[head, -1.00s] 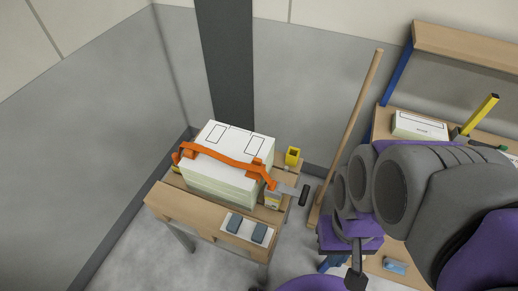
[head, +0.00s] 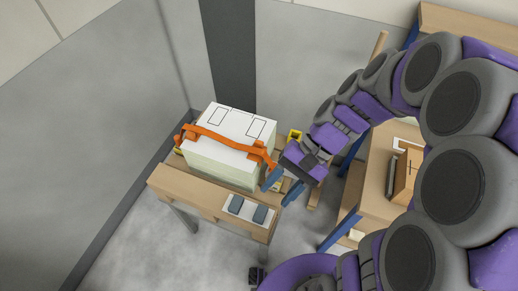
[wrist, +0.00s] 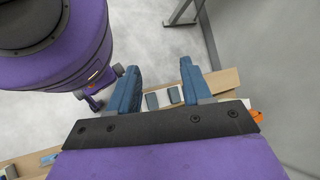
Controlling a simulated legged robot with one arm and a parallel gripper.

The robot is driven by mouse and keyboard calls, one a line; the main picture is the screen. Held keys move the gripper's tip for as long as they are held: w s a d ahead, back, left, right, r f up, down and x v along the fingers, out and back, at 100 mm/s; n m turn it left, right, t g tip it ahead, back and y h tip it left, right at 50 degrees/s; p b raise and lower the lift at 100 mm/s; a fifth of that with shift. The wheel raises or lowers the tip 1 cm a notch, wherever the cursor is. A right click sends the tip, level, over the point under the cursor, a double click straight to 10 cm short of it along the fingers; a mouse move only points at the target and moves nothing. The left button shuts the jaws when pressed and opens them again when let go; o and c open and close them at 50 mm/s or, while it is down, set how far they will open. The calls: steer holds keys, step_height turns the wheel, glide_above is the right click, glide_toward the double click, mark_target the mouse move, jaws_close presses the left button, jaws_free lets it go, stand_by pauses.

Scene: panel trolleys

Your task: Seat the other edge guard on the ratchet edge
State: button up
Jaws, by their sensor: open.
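A block-like stack of white panels (head: 232,128) stands on a wooden trolley (head: 180,190), crossed by an orange strap (head: 215,138). Orange pieces sit at the strap's left and right bends; I cannot tell whether these are guards. Two blue-grey blocks, a left one (head: 236,205) and a right one (head: 260,214), lie on a white pad at the trolley's front; they may be the edge guards. The wrist view shows both blocks (wrist: 152,101) (wrist: 174,95) beyond my fingers. My gripper (head: 281,187) is open and empty beside the stack's right side, hiding the ratchet.
A yellow holder (head: 295,134) stands behind my gripper. A wooden pole (head: 380,44) leans at the back wall, partly hidden by my arm. A second wooden bench (head: 376,180) with a blue frame stands to the right. Grey walls close in the back and left; floor in front is clear.

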steer(key=w+f+m+t+y, duration=0.2)
steer(key=w+f+m+y, duration=0.25)
steer(key=w, duration=0.35)
steer(key=w+f+m+t+y, duration=0.1)
steer(key=w+f+m+y, duration=0.35)
steer(key=w, duration=0.45)
steer(key=m+t+y+p, duration=0.1)
steer(key=m+t+p, duration=0.1)
steer(key=m+t, duration=0.7)
glide_toward(255, 142)
steer(key=w+a+b, duration=0.1)
steer(key=a, duration=0.1)
steer(key=w+a+f+b, duration=0.1)
steer(key=shift+w+a, duration=0.35)
steer(key=shift+a, duration=0.05)
steer(key=shift+s+b+x, duration=0.2)
steer(key=shift+b+x, duration=0.35)
steer(key=shift+x, duration=2.25)
steer(key=shift+c, duration=0.4)
steer(key=shift+r, duration=0.1)
jaws_close()
